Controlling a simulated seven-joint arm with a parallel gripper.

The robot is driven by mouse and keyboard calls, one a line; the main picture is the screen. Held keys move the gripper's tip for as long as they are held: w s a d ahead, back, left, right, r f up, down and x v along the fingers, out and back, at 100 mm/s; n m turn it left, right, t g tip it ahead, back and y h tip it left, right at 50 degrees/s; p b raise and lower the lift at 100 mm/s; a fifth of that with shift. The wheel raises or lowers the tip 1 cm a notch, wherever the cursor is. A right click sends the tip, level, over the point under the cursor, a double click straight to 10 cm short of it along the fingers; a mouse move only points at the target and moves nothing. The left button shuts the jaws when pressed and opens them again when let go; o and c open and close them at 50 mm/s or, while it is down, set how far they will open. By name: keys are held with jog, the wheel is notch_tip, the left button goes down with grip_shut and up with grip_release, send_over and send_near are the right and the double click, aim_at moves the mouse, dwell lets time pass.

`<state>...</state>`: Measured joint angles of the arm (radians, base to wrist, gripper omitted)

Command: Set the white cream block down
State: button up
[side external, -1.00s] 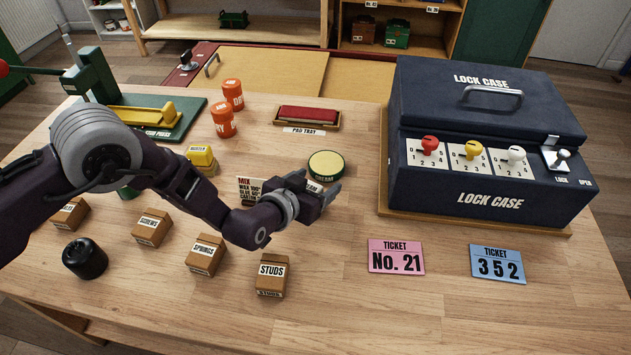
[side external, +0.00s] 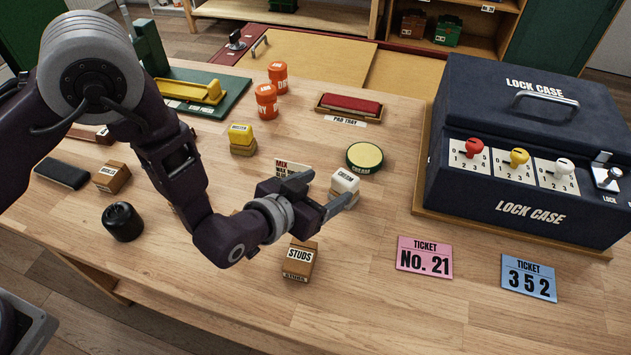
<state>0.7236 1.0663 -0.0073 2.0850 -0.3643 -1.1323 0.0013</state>
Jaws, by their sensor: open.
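The white cream block (side external: 345,181) is a small cube with a dark label. I cannot tell whether either finger touches the block. The near finger hides part of what is under it.
A STUDS box (side external: 299,260) stands close in front of my gripper. A mix card (side external: 292,170) stands behind it. The yellow block (side external: 241,137), pad tray (side external: 348,106) and orange jars (side external: 267,101) are farther back. The lock case (side external: 520,150) and tickets (side external: 425,257) are at right.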

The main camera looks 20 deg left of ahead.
jog(key=shift+s, duration=0.1)
jog(key=s+a+r+n+g+y, duration=0.1)
jog(key=a+r, duration=0.5)
jog(key=r, duration=0.4)
jog(key=s+a+r+n+g, duration=0.1)
jog(key=a+r+g, duration=0.1)
jog(key=a+r, duration=0.6)
jog(key=s+a+r+g+y, duration=0.1)
jog(key=s+a+r, duration=0.1)
jog(key=s+a, duration=0.3)
jog(key=s+a+r+n+g+y, duration=0.1)
jog(key=s+a, duration=0.4)
jog(key=s, duration=0.7)
jog(key=s+a+r+n+g+y, duration=0.1)
jog(key=s+a+r, duration=0.2)
jog(key=s, duration=0.6)
jog(key=shift+s+a+r+y, duration=0.15)
jog(key=shift+a+r+y, duration=0.15)
jog(key=shift+a, duration=0.95)
dwell(2.2)
